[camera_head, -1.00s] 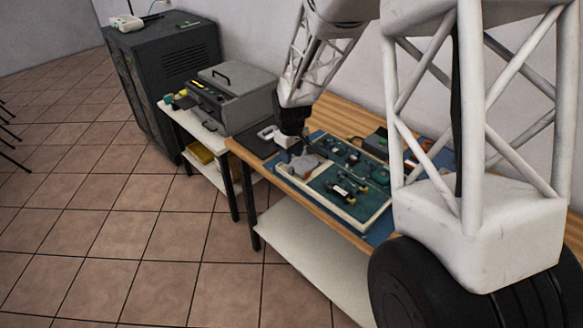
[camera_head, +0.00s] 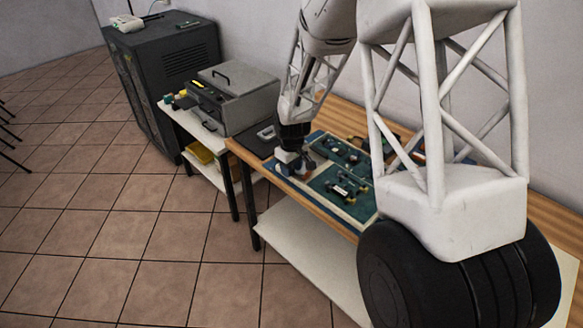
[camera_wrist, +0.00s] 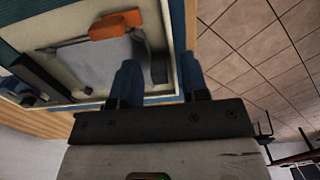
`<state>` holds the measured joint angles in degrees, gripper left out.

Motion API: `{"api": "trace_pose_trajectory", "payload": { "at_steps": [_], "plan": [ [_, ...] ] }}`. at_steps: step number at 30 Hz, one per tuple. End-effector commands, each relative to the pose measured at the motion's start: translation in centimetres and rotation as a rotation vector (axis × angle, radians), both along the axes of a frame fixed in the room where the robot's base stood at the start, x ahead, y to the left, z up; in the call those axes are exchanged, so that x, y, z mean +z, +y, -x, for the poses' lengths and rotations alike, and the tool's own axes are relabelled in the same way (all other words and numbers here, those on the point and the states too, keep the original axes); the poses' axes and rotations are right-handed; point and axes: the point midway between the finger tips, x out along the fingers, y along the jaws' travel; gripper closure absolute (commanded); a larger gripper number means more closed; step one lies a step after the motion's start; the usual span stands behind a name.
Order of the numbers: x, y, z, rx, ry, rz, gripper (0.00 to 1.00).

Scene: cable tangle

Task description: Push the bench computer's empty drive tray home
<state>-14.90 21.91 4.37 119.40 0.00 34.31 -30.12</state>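The bench computer is most likely the open, cream-rimmed case (camera_head: 352,222) with green boards on the workbench. Its near corner with a cream rim also shows in the wrist view (camera_wrist: 163,12). I cannot make out the drive tray for certain; a grey flat piece (camera_wrist: 95,65) lies inside that corner, with an orange part (camera_wrist: 115,25) over it. My gripper (camera_head: 294,168) is low over the left end of the case.
A blue mat (camera_wrist: 191,30) lies under the case, and the bench edge is close by, with tiled floor (camera_head: 130,240) beyond. A grey instrument (camera_head: 235,95) stands on a small white table to the left. A dark cabinet (camera_head: 165,75) stands farther back.

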Motion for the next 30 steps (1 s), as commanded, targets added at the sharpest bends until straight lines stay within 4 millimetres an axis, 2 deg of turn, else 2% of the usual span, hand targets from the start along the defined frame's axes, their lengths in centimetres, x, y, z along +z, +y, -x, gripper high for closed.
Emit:
{"api": "trace_pose_trajectory", "payload": {
  "at_steps": [1, 8, 16, 25, 30],
  "plan": [
    [0.0, 0.0, 0.0, 0.0, 0.0, 0.0, 0.66],
    [0.0, 0.0, 0.0, 0.0, 0.0, 0.0, 1.0],
    [0.0, -0.1, -0.1, 0.0, 0.001, 0.0, 1.0],
    [0.0, -2.3, -2.2, -0.002, 0.001, 0.0, 1.0],
    [0.0, -2.5, -2.4, 0.0, 0.001, 0.001, 1.0]
  ]
}}
